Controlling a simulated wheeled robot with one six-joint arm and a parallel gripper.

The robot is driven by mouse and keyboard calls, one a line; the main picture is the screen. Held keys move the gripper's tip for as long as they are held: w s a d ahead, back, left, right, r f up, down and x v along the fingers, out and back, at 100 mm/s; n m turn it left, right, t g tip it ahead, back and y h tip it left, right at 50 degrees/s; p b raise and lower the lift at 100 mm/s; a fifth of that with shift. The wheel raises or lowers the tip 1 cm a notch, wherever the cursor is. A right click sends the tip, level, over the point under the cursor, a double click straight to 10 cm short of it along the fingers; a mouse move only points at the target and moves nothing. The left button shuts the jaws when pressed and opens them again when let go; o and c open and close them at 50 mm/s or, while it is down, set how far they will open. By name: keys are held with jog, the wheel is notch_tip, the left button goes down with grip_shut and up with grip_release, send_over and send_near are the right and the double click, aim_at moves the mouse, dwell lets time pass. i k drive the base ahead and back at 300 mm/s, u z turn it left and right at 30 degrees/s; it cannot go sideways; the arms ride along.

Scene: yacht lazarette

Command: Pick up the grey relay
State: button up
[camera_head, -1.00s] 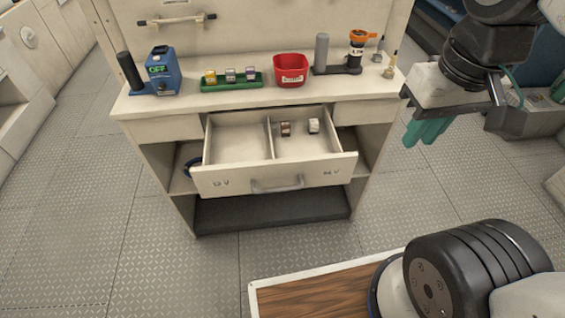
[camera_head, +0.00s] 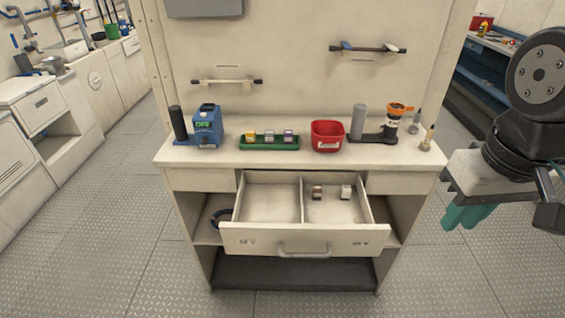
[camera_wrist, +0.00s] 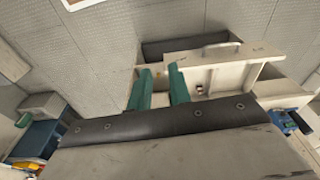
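In the head view, a small block with a grey-looking top (camera_head: 269,136) sits between a yellow one (camera_head: 251,136) and a purple one (camera_head: 288,136) in a green tray (camera_head: 256,146) on the bench. The open drawer (camera_head: 265,233) holds a brown block (camera_head: 317,192) and a pale grey-white block (camera_head: 346,191) in its right compartment. I cannot tell for certain which is the grey relay. My gripper (camera_head: 467,217), with teal fingers, is right of the bench, apart from all blocks. The wrist view shows its fingers (camera_wrist: 160,87) spread with nothing held.
The bench top (camera_head: 230,160) also carries a blue device (camera_head: 207,128), a red bin (camera_head: 326,136) and a dark stand (camera_head: 372,138) with a grey cylinder and an orange-topped cup. The drawer juts out in front. The floor (camera_head: 110,250) left of the bench is clear.

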aim_at(270, 134)
jog(key=u, duration=2.35)
jog(key=i, duration=2.65)
jog(key=z, duration=3.7)
